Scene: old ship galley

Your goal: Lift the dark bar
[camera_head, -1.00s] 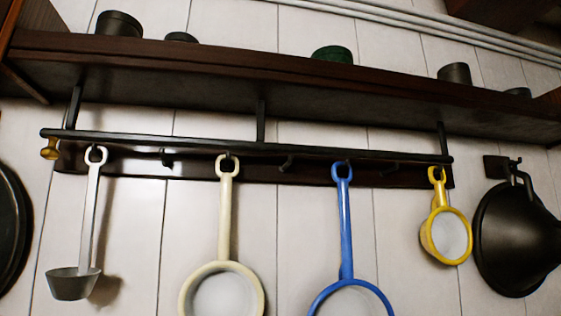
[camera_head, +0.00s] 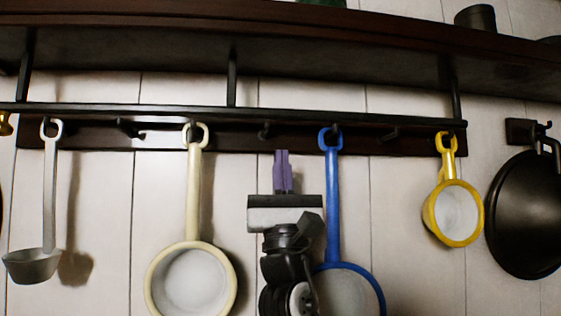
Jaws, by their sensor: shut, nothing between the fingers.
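The dark bar (camera_head: 300,115) runs level across the head view, beneath the shelf and in front of a dark hook board. Its left part runs near the picture's left edge. My gripper (camera_head: 283,172) points up with its two purple fingers together and nothing between them. Its tips are below the bar and apart from it in the picture, between the cream pan and the blue pan. How far the tips are from the wall is hard to tell.
A grey ladle (camera_head: 50,200), a cream pan (camera_head: 193,205), a blue pan (camera_head: 334,200) and a yellow pan (camera_head: 450,205) hang below the bar. A black lid-like pan (camera_head: 525,215) hangs at right. The dark shelf (camera_head: 330,45) overhangs the bar.

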